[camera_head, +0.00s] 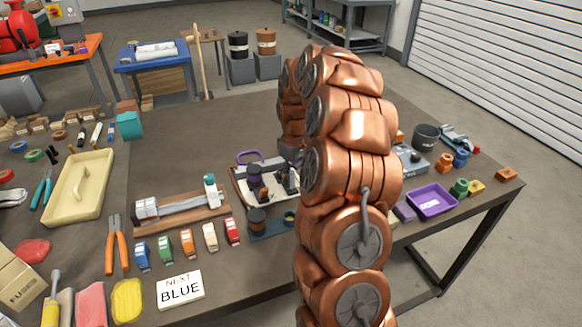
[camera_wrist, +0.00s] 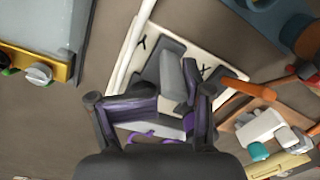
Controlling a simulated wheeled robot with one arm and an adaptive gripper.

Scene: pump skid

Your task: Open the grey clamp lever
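A white plate (camera_wrist: 140,70) marked with an X and a Y lies below my gripper in the wrist view. A grey block-like part (camera_wrist: 172,80), which looks like the grey clamp lever, stands over it between my fingers. My gripper (camera_wrist: 182,88) has dark and purple finger links on both sides of this part. I cannot tell whether the fingers touch it or how far they are closed. In the head view the white plate (camera_head: 262,186) carries dark upright parts beside my arm. My arm hides much of it, and the lever cannot be made out there.
An orange bar (camera_wrist: 248,88) lies right of the grey part. A wooden board with a metal rail (camera_head: 185,212) is to the left. Several coloured blocks and a "NEXT BLUE" card (camera_head: 180,289) are in front. A purple tray (camera_head: 432,202) is right of my arm.

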